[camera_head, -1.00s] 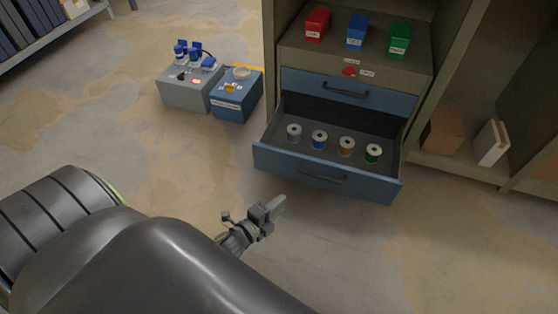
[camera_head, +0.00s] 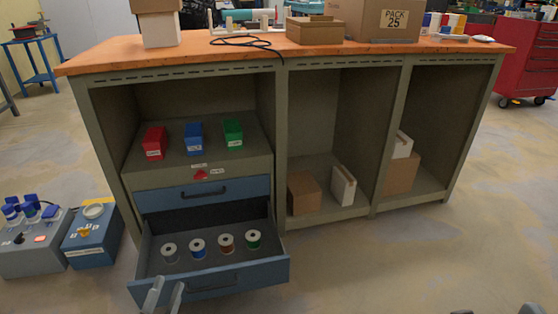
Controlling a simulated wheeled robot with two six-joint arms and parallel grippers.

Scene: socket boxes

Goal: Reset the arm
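My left gripper (camera_head: 164,296) shows at the bottom edge, just in front of the open lower drawer's left front. Its two fingertips are apart with nothing between them. Small grey parts (camera_head: 530,309) at the bottom right corner seem to belong to my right gripper, mostly cut off by the frame.
A shut blue drawer (camera_head: 170,200) is above the open one. Red (camera_head: 154,143), blue (camera_head: 194,138) and green (camera_head: 233,135) boxes stand on the shelf. Grey (camera_head: 35,250) and blue (camera_head: 92,238) socket boxes stand at left. The orange worktop (camera_head: 380,47) carries cartons. Floor at right is clear.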

